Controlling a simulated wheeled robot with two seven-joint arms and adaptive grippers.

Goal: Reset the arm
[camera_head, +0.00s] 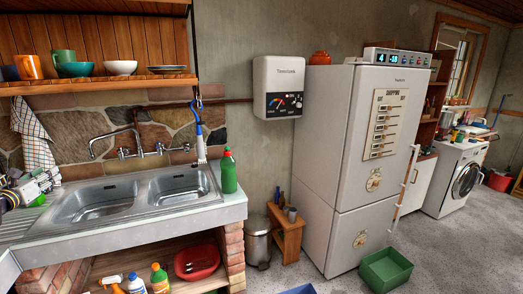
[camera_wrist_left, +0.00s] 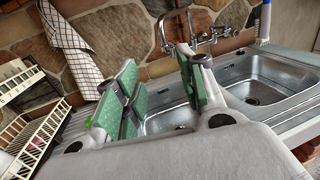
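My left gripper (camera_head: 38,186) is at the left edge of the head view, above the left end of the sink counter. In the left wrist view my left gripper (camera_wrist_left: 160,80) has its two green-padded fingers apart, with nothing between them. The steel double sink (camera_head: 95,203) lies to its right in the head view and also shows behind the fingers in the left wrist view (camera_wrist_left: 240,65). My right gripper is in neither view.
A dish rack (camera_wrist_left: 35,135) and a checked towel (camera_head: 33,132) are near the left gripper. The tap (camera_head: 112,138) rises behind the sink. A green bottle (camera_head: 228,172) stands at the counter's right end. A shelf (camera_head: 100,83) with crockery hangs above.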

